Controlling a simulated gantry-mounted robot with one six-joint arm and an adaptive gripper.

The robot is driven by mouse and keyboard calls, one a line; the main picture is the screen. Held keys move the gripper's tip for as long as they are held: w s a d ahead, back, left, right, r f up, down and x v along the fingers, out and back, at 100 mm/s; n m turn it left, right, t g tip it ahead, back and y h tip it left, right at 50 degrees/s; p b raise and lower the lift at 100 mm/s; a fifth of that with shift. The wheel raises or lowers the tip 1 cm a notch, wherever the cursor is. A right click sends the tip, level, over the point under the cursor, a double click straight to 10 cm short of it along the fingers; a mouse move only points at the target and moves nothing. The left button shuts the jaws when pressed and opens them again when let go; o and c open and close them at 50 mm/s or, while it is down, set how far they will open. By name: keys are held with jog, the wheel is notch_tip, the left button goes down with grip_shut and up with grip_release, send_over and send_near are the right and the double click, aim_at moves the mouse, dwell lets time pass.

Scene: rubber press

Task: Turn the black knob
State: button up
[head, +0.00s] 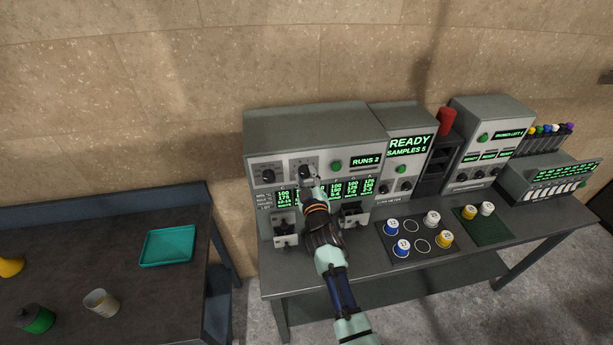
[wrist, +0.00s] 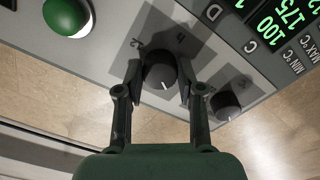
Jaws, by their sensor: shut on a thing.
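The black knob (wrist: 161,71) sits on the grey press panel and is centred between my fingers in the wrist view. A short white mark shows on its face, toward the bottom of that view. My gripper (wrist: 157,90) is shut on the knob, one finger on each side. In the head view my gripper (head: 308,174) reaches the panel and hides most of this knob. A second black knob (wrist: 226,104) lies just outside my right finger in the wrist view, and it also shows at the panel's left in the head view (head: 268,176).
A green button (wrist: 68,15) is beside the held knob. The press (head: 300,128) has a "RUNS 2" display and two lower fixtures. To the right, a black mat (head: 415,240) holds several capped jars. The left table bears a teal tray (head: 168,246).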

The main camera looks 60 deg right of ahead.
jog(key=shift+n, duration=0.4)
jog(key=o, duration=1.1)
jog(key=shift+o, duration=0.2)
jog(key=shift+a, duration=0.1)
jog(key=v, duration=1.2)
